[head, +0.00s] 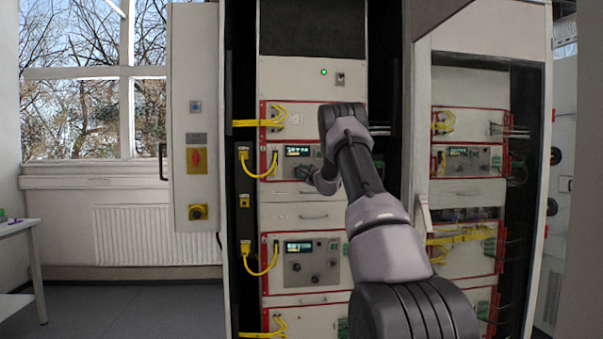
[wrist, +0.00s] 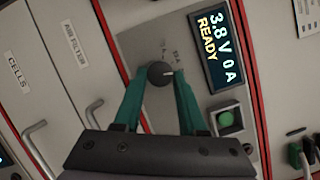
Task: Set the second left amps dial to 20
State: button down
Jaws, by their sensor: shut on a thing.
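In the wrist view a dark round dial (wrist: 160,74) with a white pointer mark sits on a grey panel. The pointer is toward the right of the picture; the small scale print beside the dial is too blurred to read. My gripper (wrist: 158,80) has its two green fingers closed on the dial from both sides. The display (wrist: 216,48) beside it reads "3.8 V 0 A READY". In the head view the lit display (head: 298,151) of the upper left unit shows, but my arm hides the dial and most of my gripper.
A green button (wrist: 226,118) is close to the right finger. Drawer handles (wrist: 34,130) stick out at left. In the head view yellow cables (head: 262,165) hang at the rack's left edge. A lower unit (head: 299,247) has its own display and dials. A second rack (head: 470,160) stands at right.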

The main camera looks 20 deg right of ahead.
jog(key=shift+f+m, duration=0.15)
jog(key=shift+m, duration=0.55)
jog(key=shift+c, duration=2.3)
grip_release()
jog(key=s+f, duration=0.1)
jog(key=s, duration=0.9)
jog(key=shift+s+d+f, duration=0.25)
jog(key=shift+s, duration=0.1)
